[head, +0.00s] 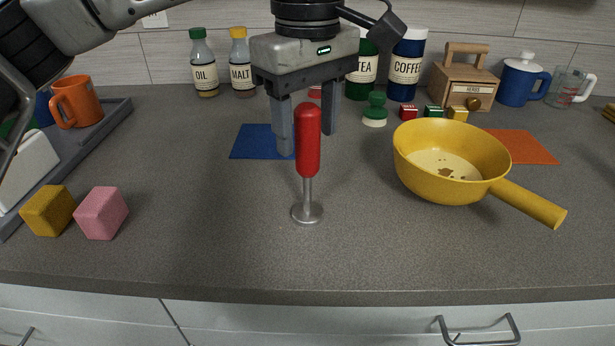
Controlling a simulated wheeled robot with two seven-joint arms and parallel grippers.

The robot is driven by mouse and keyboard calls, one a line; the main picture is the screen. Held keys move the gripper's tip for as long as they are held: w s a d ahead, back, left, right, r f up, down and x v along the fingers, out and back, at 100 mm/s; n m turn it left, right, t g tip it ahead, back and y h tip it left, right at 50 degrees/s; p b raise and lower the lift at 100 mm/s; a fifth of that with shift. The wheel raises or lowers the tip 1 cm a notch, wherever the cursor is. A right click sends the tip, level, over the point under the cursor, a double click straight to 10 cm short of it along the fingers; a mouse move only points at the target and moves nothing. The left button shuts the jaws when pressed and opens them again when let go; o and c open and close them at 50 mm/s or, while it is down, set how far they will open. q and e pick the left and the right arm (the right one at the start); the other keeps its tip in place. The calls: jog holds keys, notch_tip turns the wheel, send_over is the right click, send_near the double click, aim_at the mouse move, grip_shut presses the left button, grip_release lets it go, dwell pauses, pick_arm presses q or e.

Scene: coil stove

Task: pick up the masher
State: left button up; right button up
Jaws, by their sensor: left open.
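The masher (308,140) stands upright on the grey counter, with a red handle on top and a round metal foot below. My left gripper (306,145) is open and points down, with its two fingers to the left and right of the red handle in the picture. The handle hides part of the space between the fingers. The gripper looks to be at or just behind the handle; I cannot tell whether it touches. My right gripper is not in view.
A yellow pan (450,160) stands to the right, its handle pointing front right. A blue mat (255,142) lies behind the masher. Yellow (48,210) and pink (101,213) blocks sit at left. Bottles, canisters and a wooden box (465,82) line the back. The front counter is clear.

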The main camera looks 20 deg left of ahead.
pick_arm(q)
jog(key=shift+f, duration=0.4)
jog(key=c, duration=1.1)
jog(key=shift+o, duration=0.2)
jog(key=shift+r, duration=0.15)
jog(key=shift+r, duration=0.25)
notch_tip(320, 180, up, 2)
jog(key=shift+r, duration=0.1)
jog(key=s+d+r, duration=0.6)
jog(key=s+r, duration=0.4)
jog(key=s, duration=0.2)
jog(key=shift+s, duration=0.4)
